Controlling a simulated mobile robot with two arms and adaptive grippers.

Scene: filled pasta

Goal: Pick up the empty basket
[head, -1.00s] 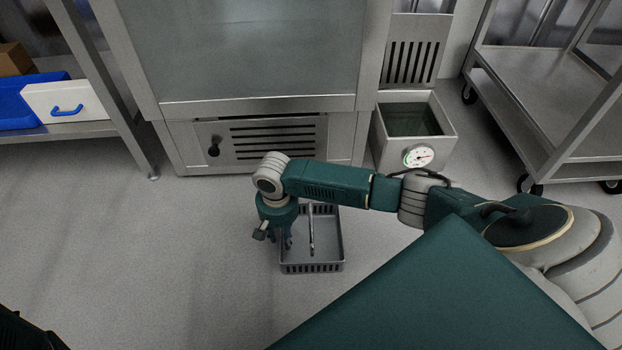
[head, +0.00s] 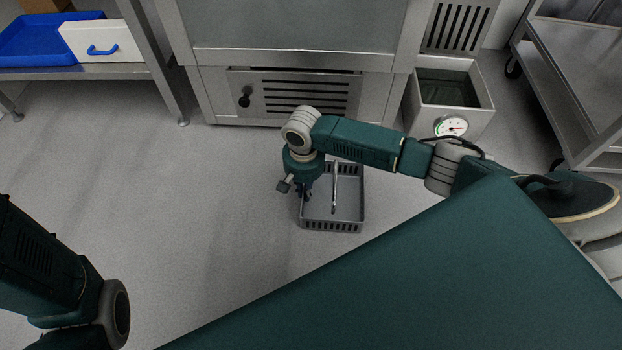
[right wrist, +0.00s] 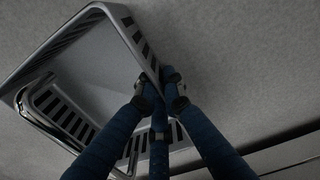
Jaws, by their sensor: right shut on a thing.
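The empty grey basket (head: 348,208) has slotted walls and a shiny metal handle (head: 334,190). In the head view it appears over the floor in front of the steel cabinet, below my right forearm. My right gripper (head: 304,191) points down at the basket's left wall. In the right wrist view the basket (right wrist: 128,35) fills the left side, and my right gripper's blue fingers (right wrist: 165,92) are shut on its wall at the rim. I cannot tell whether the basket touches the floor. Part of my left arm shows at the lower left; its gripper is out of view.
The steel cabinet (head: 300,38) stands behind the basket. A pale open bin (head: 478,118) with a dial stands to its right, and a metal cart (head: 570,90) further right. A shelf with a blue tray (head: 40,45) is at upper left. Floor left of the basket is clear.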

